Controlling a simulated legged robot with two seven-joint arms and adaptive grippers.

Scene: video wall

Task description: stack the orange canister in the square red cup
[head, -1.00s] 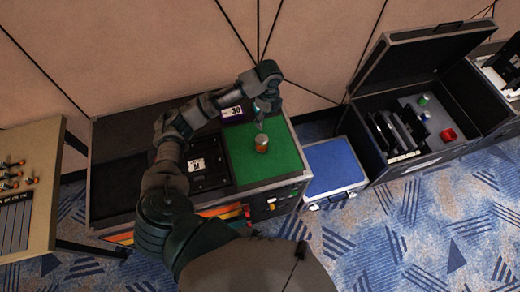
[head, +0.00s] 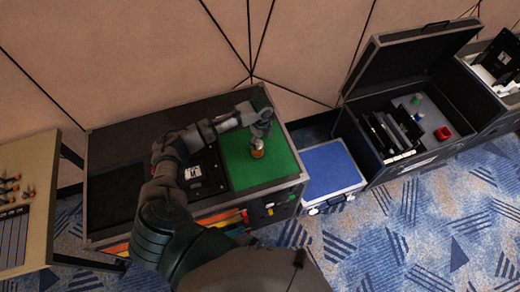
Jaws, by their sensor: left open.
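The orange canister (head: 257,154) stands upright on the green mat (head: 236,173) on top of the dark case. My left gripper (head: 259,143) is open, right at the canister's top, and hides its upper part. I cannot tell whether the fingers touch it. The square red cup (head: 443,133) sits in the open black case at the right, on a grey surface, well away from the gripper. My right gripper is not in view.
A green item (head: 416,100) and a small blue-and-white item stand near the red cup. Upright black panels (head: 385,132) fill the case's left part, and its raised lid (head: 412,62) stands behind. A blue case (head: 331,170) lies between. A table (head: 30,200) is at far left.

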